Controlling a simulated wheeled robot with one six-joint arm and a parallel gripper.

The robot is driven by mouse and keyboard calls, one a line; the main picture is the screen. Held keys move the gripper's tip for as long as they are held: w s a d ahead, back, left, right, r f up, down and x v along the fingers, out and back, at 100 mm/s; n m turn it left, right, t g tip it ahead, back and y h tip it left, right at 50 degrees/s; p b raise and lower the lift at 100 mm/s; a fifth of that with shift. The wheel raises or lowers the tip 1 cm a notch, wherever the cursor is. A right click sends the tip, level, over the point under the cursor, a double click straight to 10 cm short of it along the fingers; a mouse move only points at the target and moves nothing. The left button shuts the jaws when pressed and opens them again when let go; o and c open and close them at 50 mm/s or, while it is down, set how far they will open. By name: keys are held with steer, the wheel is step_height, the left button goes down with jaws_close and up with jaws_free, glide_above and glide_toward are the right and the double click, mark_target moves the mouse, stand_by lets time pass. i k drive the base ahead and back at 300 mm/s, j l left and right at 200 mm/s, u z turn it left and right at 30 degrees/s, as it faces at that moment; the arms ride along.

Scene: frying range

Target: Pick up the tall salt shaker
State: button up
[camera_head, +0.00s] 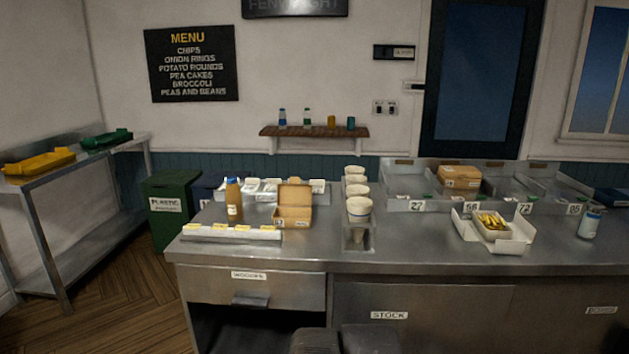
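An open carton of chips (466,234) lies left of the shaker. Stacked cups (359,207) stand mid-counter beside an open cardboard box (292,216). A wall shelf (313,131) holds small bottles and cups. Bare counter lies in front of the shaker.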

mark_target(591, 218)
steer(key=k+j+u, duration=0.1)
steer(key=z, duration=1.2)
